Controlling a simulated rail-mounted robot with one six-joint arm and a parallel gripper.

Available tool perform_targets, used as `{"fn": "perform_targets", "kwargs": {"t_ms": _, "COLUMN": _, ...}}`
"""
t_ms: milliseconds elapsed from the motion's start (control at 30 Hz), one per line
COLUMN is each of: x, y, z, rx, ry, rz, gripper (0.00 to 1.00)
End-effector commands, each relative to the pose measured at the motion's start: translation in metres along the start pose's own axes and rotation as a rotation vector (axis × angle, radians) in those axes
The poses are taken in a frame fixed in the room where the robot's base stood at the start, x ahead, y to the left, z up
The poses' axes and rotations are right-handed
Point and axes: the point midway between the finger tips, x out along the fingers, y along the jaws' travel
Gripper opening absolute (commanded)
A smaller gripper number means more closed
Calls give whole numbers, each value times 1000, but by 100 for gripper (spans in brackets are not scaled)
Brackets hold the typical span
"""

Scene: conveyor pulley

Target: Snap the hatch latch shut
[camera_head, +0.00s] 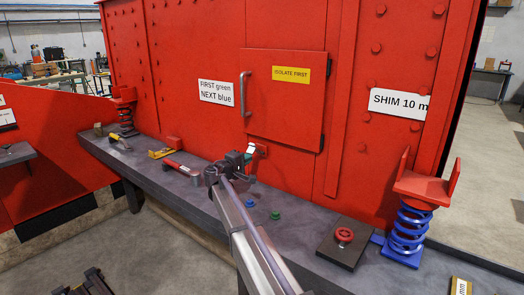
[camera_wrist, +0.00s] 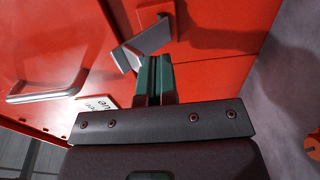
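The red hatch (camera_head: 285,105) on the red wall looks closed, with a grey bar handle (camera_head: 244,93) on its left side and hinges on its right. The handle also shows at left in the wrist view (camera_wrist: 50,88). The latch (camera_head: 251,149) is a pale grey angled lever by a small red block, just below the hatch's lower left. In the wrist view the latch lever (camera_wrist: 145,40) slants out from the wall. My gripper (camera_head: 238,160) is at the latch; its green fingers (camera_wrist: 155,62) are together, tips beside the lever. I cannot tell whether they touch it.
A grey bench (camera_head: 190,190) runs below the wall. On it are a red-handled tool (camera_head: 182,169), a yellow tool (camera_head: 161,153), blue and green buttons (camera_head: 276,215), a red stop button (camera_head: 344,235) and a blue spring (camera_head: 407,235). A red spring (camera_head: 125,118) stands far left.

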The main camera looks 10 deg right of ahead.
Motion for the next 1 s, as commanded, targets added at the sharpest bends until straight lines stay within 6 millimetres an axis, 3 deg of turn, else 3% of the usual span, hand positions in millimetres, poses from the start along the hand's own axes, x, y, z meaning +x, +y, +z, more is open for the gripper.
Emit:
{"fn": "perform_targets", "kwargs": {"t_ms": 300, "x": 2, "y": 9, "z": 0, "rx": 0, "ry": 0, "rz": 0, "gripper": 0}}
{"fn": "perform_targets", "kwargs": {"t_ms": 767, "x": 1, "y": -3, "z": 0, "rx": 0, "ry": 0, "rz": 0, "gripper": 0}}
{"fn": "perform_targets", "kwargs": {"t_ms": 1000, "x": -22, "y": -3, "z": 1, "rx": 0, "ry": 1, "rz": 0, "gripper": 0}}
